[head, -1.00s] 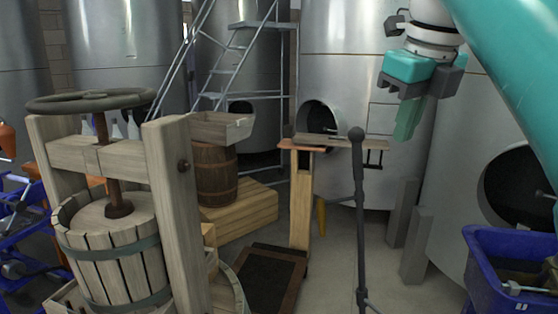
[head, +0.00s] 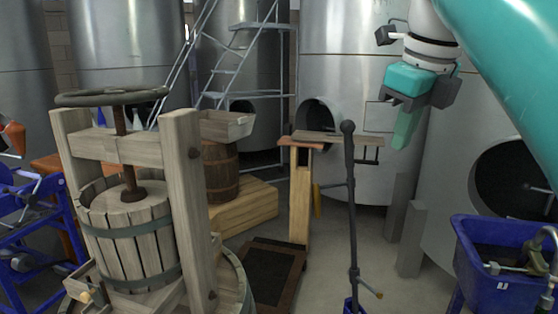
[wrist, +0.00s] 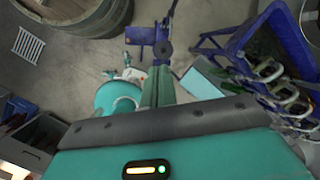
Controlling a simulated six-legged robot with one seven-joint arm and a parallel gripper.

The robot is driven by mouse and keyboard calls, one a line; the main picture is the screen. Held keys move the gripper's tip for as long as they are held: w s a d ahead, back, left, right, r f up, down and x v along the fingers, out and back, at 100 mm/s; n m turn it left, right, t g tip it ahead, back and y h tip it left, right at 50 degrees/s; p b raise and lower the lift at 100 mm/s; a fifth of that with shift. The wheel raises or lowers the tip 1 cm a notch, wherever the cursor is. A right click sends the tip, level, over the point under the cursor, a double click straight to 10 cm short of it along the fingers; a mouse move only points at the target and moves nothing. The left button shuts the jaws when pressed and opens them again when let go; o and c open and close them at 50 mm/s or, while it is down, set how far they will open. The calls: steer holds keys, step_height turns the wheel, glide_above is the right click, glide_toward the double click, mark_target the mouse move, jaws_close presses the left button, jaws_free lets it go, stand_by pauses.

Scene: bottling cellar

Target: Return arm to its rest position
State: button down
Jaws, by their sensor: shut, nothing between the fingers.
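My gripper (head: 404,128) hangs at the upper right of the head view, with its teal fingers pointing down. The fingers are together and nothing shows between them. In the wrist view the closed fingers (wrist: 157,86) point away over the floor and touch nothing that I can see. My teal arm comes in from the upper right corner of the head view.
A wooden basket press (head: 128,230) stands at left. A dark post (head: 350,200) stands below and left of my gripper. A blue bin (head: 500,255) is at lower right. Steel tanks (head: 345,60) and a ladder (head: 232,70) fill the back. Some floor (head: 325,250) is clear.

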steer(key=s+a+f+n, duration=0.1)
steer(key=s+f+n, duration=0.3)
steer(key=f+n, duration=0.5)
steer(key=s+f+n+t, duration=0.1)
steer(key=s+f+n, duration=0.3)
steer(key=f+n, duration=0.6)
steer(key=s+a+f+n, duration=0.1)
steer(key=s+f+n, duration=0.3)
steer(key=f+n, duration=0.5)
step_height(320, 180, down, 6)
steer(key=shift+a+r+n+t, duration=0.2)
steer(key=shift+a+n+t, duration=0.15)
steer(key=shift+n+t, duration=0.05)
